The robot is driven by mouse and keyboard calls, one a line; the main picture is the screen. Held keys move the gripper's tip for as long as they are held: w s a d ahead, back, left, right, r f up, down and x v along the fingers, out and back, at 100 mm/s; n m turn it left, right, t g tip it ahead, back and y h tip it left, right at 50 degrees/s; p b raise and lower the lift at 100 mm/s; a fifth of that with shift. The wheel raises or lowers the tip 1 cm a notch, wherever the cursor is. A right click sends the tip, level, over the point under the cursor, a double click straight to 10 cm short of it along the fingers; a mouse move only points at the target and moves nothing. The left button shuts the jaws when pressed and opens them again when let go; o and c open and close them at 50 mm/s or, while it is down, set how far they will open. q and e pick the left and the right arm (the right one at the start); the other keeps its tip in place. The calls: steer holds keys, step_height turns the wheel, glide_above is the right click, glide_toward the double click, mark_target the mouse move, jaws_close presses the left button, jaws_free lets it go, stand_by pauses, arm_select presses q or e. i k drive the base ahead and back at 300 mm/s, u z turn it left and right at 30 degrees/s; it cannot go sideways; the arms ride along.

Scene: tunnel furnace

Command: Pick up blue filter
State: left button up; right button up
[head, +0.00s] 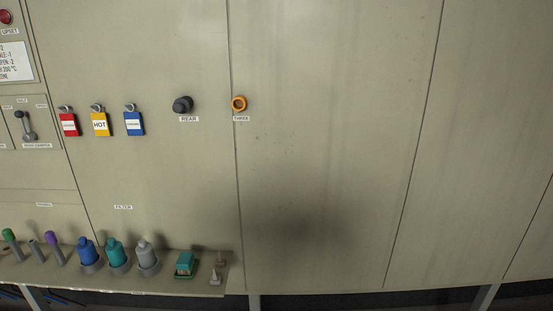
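The blue filter (87,251) stands upright in a grey round holder on the narrow shelf at the lower left of the head view. A teal filter (115,252) and a grey filter (147,256) stand in like holders to its right. A label reading FILTER (123,207) is on the panel above them. Neither of my grippers shows in the head view.
The shelf (170,288) also holds green-, grey- and purple-topped (52,241) sticks and a teal block (185,263). Red, yellow and blue tags (134,123), a black knob (182,105) and an orange ring (239,104) are on the panel above. The right panels are bare.

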mark_target(85, 250)
steer(key=u, duration=1.35)
